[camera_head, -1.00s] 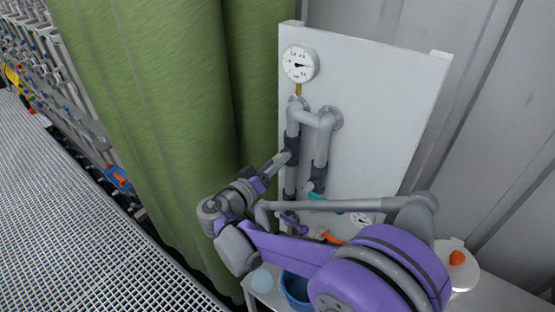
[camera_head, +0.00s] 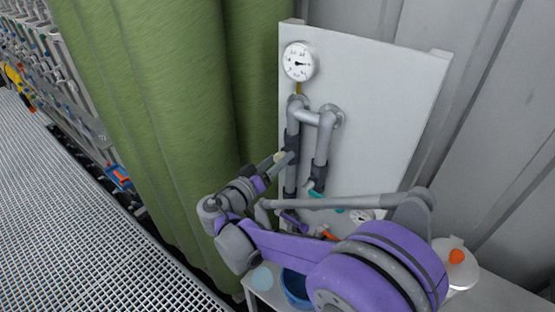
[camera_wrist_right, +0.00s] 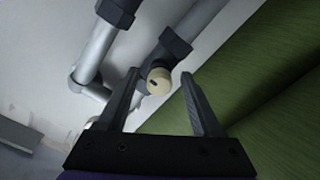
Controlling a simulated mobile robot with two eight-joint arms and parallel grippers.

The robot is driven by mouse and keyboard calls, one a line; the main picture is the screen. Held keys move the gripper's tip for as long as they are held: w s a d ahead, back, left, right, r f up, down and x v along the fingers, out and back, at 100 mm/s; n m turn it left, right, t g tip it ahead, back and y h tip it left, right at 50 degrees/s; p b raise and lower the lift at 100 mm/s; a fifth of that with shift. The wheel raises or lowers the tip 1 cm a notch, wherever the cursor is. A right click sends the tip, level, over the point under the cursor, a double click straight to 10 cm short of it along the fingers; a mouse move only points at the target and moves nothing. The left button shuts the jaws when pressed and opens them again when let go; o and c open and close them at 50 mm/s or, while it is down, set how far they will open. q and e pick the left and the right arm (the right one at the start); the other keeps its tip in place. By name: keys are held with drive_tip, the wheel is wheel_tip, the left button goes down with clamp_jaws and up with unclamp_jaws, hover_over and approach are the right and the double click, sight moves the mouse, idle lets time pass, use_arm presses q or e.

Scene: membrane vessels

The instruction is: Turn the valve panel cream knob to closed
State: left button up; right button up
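The cream knob (camera_wrist_right: 160,81) is a small round cap with a dark slot, on a grey pipe fitting of the valve panel (camera_head: 385,100). It also shows as a pale spot in the head view (camera_head: 280,157). My right gripper (camera_wrist_right: 161,75) is open, and the knob appears between its two dark fingers, with a gap on both sides. I cannot tell whether the fingertips reach past the knob. In the head view my right gripper (camera_head: 272,163) points up and right at the left pipe. My left gripper is not in view.
A pressure gauge (camera_head: 299,61) sits at the panel's top left. A teal handle (camera_head: 325,203) and an orange handle (camera_head: 328,235) are low on the panel. A blue bowl (camera_head: 296,287) and a lidded white pot (camera_head: 457,270) stand below.

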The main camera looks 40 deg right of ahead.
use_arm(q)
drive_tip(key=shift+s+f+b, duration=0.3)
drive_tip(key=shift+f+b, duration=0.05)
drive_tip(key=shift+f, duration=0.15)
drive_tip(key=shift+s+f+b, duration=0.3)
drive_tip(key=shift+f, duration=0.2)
use_arm(e)
drive_tip(key=v, duration=1.1)
drive_tip(key=shift+d, duration=0.15)
drive_tip(key=s+d+f+n+g+y, duration=0.1)
drive_tip(key=s+d+f+n+y, duration=0.1)
drive_tip(key=s+f+n+y, duration=0.55)
drive_tip(key=s+a+f+t+y, duration=0.2)
drive_tip(key=s+a+f+y, duration=0.4)
drive_tip(key=a+f+y, duration=0.2)
drive_tip(key=shift+a+f+n+y, duration=0.3)
drive_tip(key=shift+a+n+y, duration=0.05)
drive_tip(key=shift+a+y, duration=0.65)
